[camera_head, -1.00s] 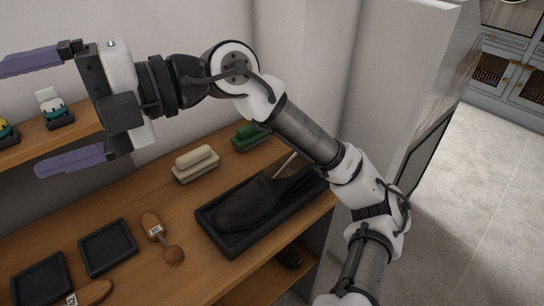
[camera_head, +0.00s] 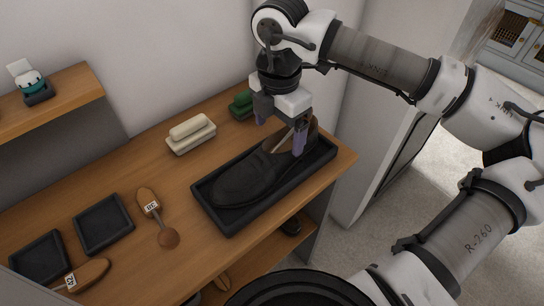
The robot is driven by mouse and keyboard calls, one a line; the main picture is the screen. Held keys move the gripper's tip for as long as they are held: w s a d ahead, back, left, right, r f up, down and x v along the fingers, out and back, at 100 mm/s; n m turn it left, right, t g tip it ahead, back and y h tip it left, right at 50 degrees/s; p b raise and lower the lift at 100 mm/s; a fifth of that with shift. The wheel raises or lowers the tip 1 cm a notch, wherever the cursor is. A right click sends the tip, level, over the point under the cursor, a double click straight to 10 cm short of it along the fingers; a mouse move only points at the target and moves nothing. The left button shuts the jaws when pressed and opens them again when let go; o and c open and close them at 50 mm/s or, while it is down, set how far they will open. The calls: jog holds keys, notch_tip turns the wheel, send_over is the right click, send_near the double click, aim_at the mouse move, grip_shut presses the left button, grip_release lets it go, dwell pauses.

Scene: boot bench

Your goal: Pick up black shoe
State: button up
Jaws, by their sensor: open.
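The black shoe (camera_head: 243,181) lies in a shallow black tray (camera_head: 228,229) on the wooden bench top. Its toe points to the lower left and its heel end to the upper right. A thin light rod shows at the shoe's opening. My gripper (camera_head: 281,134) points down over the heel end. Its jaws are open, with one purple finger (camera_head: 299,140) at the near right side of the heel and the other (camera_head: 261,117) at the far left. I cannot tell whether the fingers touch the shoe.
Behind the tray are a cream brush (camera_head: 191,134) and a green brush (camera_head: 241,105). To the left are a wooden shoe-tree piece (camera_head: 168,237) and two small black trays (camera_head: 104,224) (camera_head: 39,259). A raised shelf (camera_head: 70,99) holds a watch-like item. A grey wall stands at the right.

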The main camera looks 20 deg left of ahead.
aim_at(273, 152)
notch_tip(273, 152, down, 2)
jog(key=shift+f, duration=0.2)
jog(key=f+p, duration=0.1)
jog(key=f, duration=0.1)
jog(key=a+f+p, duration=0.1)
jog(key=f, duration=0.1)
jog(key=shift+s, duration=0.15)
jog(key=shift+f+p, duration=0.3)
jog(key=shift+f, duration=0.25)
jog(key=c, duration=1.3)
jog(key=shift+r, duration=0.1)
